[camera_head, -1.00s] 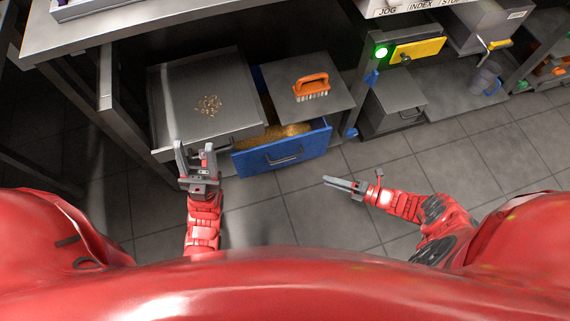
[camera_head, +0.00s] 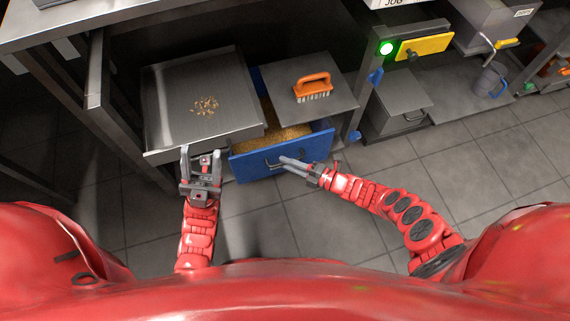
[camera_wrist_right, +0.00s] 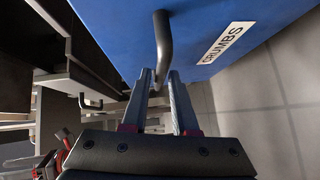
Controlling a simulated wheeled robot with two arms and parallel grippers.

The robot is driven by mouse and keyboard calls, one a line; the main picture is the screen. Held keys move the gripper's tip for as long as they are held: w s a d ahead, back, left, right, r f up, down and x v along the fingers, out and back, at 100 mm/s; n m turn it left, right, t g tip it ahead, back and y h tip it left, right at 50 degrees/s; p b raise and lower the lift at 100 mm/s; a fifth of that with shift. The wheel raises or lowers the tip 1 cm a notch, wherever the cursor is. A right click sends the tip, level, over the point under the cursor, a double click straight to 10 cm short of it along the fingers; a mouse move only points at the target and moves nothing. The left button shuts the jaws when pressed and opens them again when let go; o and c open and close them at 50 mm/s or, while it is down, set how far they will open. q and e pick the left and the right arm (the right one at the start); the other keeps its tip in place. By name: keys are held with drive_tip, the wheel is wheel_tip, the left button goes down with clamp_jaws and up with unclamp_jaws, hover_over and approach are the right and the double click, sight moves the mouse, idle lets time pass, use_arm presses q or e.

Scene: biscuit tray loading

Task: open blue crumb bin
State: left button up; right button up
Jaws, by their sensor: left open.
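The blue crumb bin (camera_head: 250,168) is a drawer under the bench, standing partly pulled out, with tan crumbs (camera_head: 262,142) visible inside. Its front carries a grey bar handle (camera_head: 276,163) and, in the right wrist view, a white CRUMBS label (camera_wrist_right: 225,42). My right gripper (camera_head: 284,163) is at the bin's front, by the handle. In the right wrist view its fingers (camera_wrist_right: 160,78) are apart, with the handle bar (camera_wrist_right: 163,38) running between them; firm contact cannot be told. My left gripper (camera_head: 201,154) is open and empty at the front edge of the metal tray.
The metal tray (camera_head: 165,110) with a small crumb pile (camera_head: 205,106) is left of the bin. An orange brush (camera_head: 313,86) rests on a grey plate (camera_head: 340,98) over the bin. A grey cabinet (camera_head: 400,120) stands to the right. The tiled floor (camera_head: 500,165) at right is clear.

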drive_tip(key=shift+w+a+f, duration=0.1)
drive_tip(key=shift+w+a, duration=0.2)
drive_tip(key=shift+a, duration=0.2)
clamp_jaws()
drive_tip(key=shift+s, duration=0.1)
idle(1.1)
